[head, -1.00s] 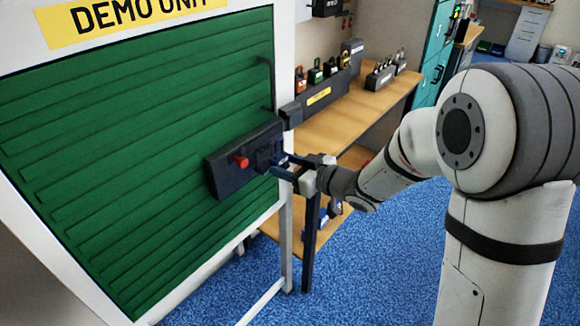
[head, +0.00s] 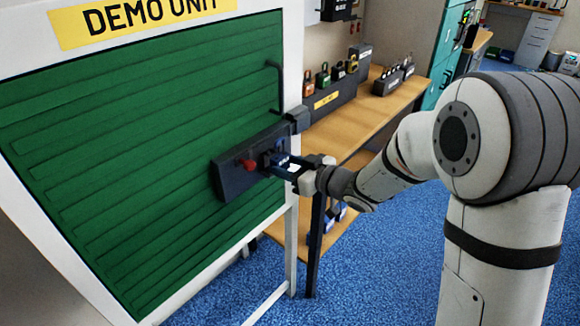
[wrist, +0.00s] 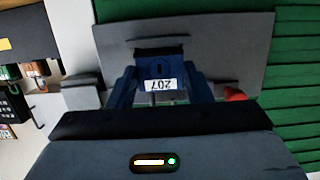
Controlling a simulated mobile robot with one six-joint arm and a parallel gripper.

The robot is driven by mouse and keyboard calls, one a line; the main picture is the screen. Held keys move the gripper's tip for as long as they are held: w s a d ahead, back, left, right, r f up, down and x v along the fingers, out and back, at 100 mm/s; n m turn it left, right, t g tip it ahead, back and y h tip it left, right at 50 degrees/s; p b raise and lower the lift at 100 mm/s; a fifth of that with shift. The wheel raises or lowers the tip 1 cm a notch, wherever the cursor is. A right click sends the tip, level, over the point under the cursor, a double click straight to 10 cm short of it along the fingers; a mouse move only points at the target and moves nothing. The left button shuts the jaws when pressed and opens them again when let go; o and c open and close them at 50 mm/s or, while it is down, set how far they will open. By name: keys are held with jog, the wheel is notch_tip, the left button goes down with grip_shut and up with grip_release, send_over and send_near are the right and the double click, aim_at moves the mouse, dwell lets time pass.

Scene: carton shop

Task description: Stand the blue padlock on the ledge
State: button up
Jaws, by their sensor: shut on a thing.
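The blue padlock (wrist: 158,70) carries a white label reading 207, upside down in the wrist view. My gripper (wrist: 160,86) is shut on it, one finger on each side. In the head view my gripper (head: 286,165) is in front of the dark panel (head: 232,180) on the green shutter, right of a red knob (head: 248,164). The padlock is small and partly hidden by the fingers there. I cannot tell whether it touches the panel, or which surface is the ledge.
The red knob also shows close to the right finger in the wrist view (wrist: 234,94). A dark handle bar (head: 278,85) is above the panel. A wooden bench (head: 345,120) behind holds several padlocks on dark blocks.

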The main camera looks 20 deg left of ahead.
jog(key=shift+r+x, duration=0.2)
jog(key=shift+x, duration=0.85)
dwell(1.2)
jog(key=shift+f+b, duration=0.15)
jog(key=shift+b, duration=0.15)
dwell(0.5)
jog(key=o, duration=1)
jog(key=shift+f, duration=0.1)
jog(key=f+v, duration=0.1)
jog(key=v, duration=0.7)
jog(key=shift+s+d+f, duration=0.2)
jog(key=shift+d+f, duration=0.05)
jog(key=shift+d, duration=0.3)
